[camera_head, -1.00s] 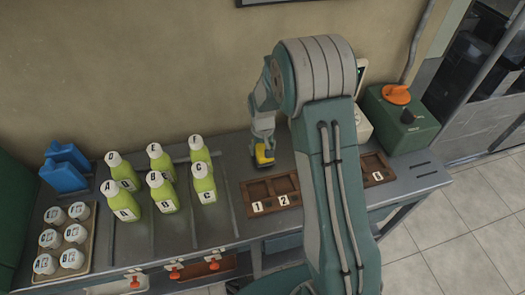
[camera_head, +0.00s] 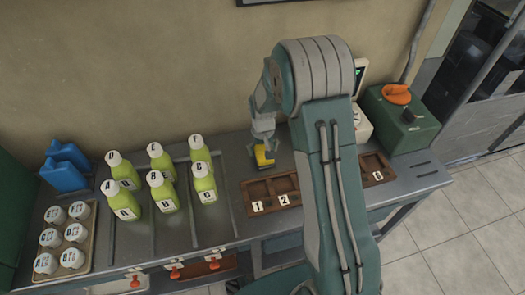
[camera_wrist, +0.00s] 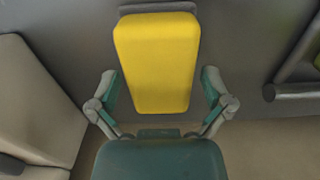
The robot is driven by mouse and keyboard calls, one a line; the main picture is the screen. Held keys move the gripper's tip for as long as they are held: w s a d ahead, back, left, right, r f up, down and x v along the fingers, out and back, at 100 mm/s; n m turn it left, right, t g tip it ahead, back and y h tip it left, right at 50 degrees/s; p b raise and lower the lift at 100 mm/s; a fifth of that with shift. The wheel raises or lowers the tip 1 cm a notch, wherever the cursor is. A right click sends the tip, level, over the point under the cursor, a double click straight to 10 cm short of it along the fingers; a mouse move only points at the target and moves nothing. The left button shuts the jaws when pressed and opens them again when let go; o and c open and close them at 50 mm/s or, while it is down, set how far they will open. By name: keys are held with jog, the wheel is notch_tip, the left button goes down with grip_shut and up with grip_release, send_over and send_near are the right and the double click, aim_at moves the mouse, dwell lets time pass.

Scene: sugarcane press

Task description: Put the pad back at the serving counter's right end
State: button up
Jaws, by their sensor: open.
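The yellow pad (camera_head: 264,156) sits on the grey counter (camera_head: 225,178), behind the numbered wooden tray. In the wrist view the pad (camera_wrist: 156,62) is a long yellow block with a grey edge showing at its top end. My gripper (camera_head: 262,146) is right over the pad, pointing down. In the wrist view my gripper (camera_wrist: 158,88) is open, with one finger on each side of the pad and a gap between each finger and it. My arm hides the counter to the right of the pad in the head view.
A brown wooden tray (camera_head: 271,188) with numbered slots lies in front. Several green bottles (camera_head: 162,192) stand to the left, with cups (camera_head: 74,233) and blue containers (camera_head: 66,168) farther left. A green machine with an orange knob (camera_head: 397,94) stands at the counter's right end.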

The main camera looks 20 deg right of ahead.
notch_tip(320, 180, up, 12)
jog(key=s+r+t, duration=0.3)
jog(key=s+r, duration=0.9)
jog(key=r, duration=0.2)
jog(key=s+r+t, duration=0.3)
jog(key=s, duration=1.2)
jog(key=g, duration=0.6)
send_over(261, 148)
notch_tip(261, 148, down, 18)
notch_tip(261, 148, down, 6)
jog(key=shift+r, duration=0.25)
jog(key=f, duration=0.5)
jog(key=shift+s+d+f, duration=0.15)
jog(key=shift+s+d, duration=0.05)
